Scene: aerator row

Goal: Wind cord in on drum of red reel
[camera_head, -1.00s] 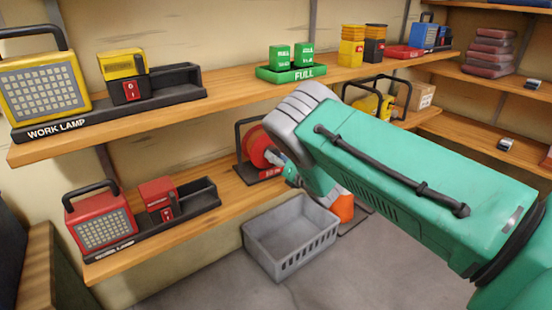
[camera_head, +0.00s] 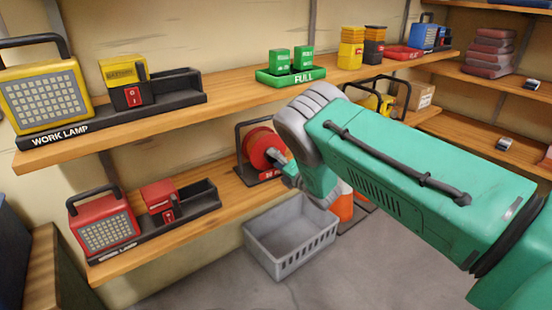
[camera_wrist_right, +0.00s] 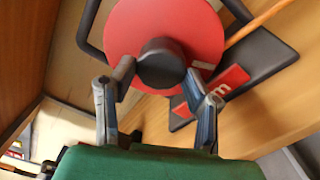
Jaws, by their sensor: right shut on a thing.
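The red reel (camera_head: 262,147) stands on the lower wooden shelf in a black frame, left of my right arm in the head view. In the right wrist view its red disc (camera_wrist_right: 135,28) faces me, with a round dark knob (camera_wrist_right: 160,62) on it. My right gripper (camera_wrist_right: 158,82) has one finger on each side of the knob and is shut on it. In the head view this gripper (camera_head: 279,160) is at the reel's right side, partly covered by my own wrist. An orange strip beside the disc may be cord; I cannot tell. My left gripper is out of view.
A grey crate (camera_head: 290,240) stands on the floor below, with an orange object (camera_head: 343,207) beside it. A red work lamp (camera_head: 103,225) is left on the lower shelf. The upper shelf (camera_head: 225,92) runs above the reel. A yellow reel (camera_head: 370,103) is behind my arm.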

